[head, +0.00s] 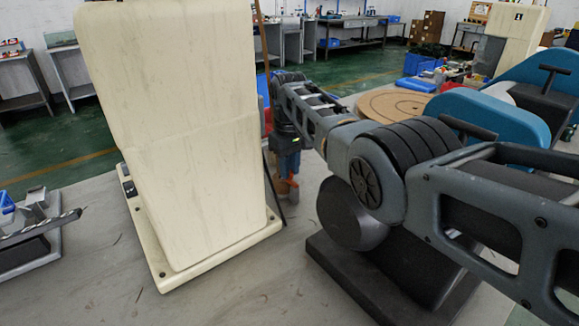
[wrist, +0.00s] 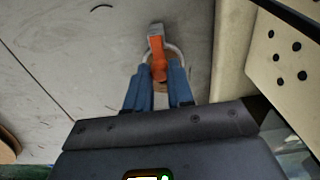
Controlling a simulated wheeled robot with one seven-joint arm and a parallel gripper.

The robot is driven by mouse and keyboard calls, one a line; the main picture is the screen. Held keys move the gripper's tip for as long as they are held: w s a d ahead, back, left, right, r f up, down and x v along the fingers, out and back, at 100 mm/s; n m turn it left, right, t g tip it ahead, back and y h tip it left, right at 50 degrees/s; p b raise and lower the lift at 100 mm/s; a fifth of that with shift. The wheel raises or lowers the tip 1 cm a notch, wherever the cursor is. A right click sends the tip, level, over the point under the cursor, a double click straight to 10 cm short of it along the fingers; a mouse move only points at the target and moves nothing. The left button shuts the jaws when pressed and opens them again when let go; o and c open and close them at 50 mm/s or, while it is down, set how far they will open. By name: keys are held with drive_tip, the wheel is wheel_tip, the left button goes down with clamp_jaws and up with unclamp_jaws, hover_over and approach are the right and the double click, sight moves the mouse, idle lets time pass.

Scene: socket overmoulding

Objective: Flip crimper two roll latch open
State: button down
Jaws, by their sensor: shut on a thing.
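The tall cream machine (head: 175,140), probably the crimper, stands with a plain side towards the head camera; no number shows on it. My gripper (head: 289,172) is beside its right side, partly hidden by my arm. In the wrist view, the blue fingers of my gripper (wrist: 158,80) are around an orange lever (wrist: 158,66) with a grey end (wrist: 156,32), which looks like the roll latch. The gripper is shut on this lever. A pale ring and a brown round piece show behind it. How the lever joins the machine is hidden.
A cream panel with dark holes (wrist: 288,55) is close on the right in the wrist view. In the head view, a drill-bit-like tool (head: 40,228) lies at the left of the grey table, a round wooden board (head: 393,104) is behind my arm, and another cream machine (head: 516,38) stands further back.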

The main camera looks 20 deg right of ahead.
drive_tip(key=shift+m, duration=0.3)
drive_tip(key=m, duration=0.3)
drive_tip(key=shift+w+d+m, duration=0.1)
drive_tip(key=shift+d+m, duration=0.2)
drive_tip(key=shift+d, duration=0.1)
drive_tip(key=shift+s+d+m+p, duration=0.25)
drive_tip(key=shift+d+m+p, duration=0.15)
drive_tip(key=shift+m, duration=1.7)
drive_tip(key=shift+s+d+m+p, duration=0.25)
drive_tip(key=shift+m+p, duration=0.3)
drive_tip(key=shift+m, duration=1.55)
drive_tip(key=shift+s+d+m+p, duration=0.2)
drive_tip(key=shift+d+m+p, duration=0.25)
drive_tip(key=shift+m, duration=1.65)
drive_tip(key=c, duration=1)
unclamp_jaws()
drive_tip(key=shift+r, duration=3.9)
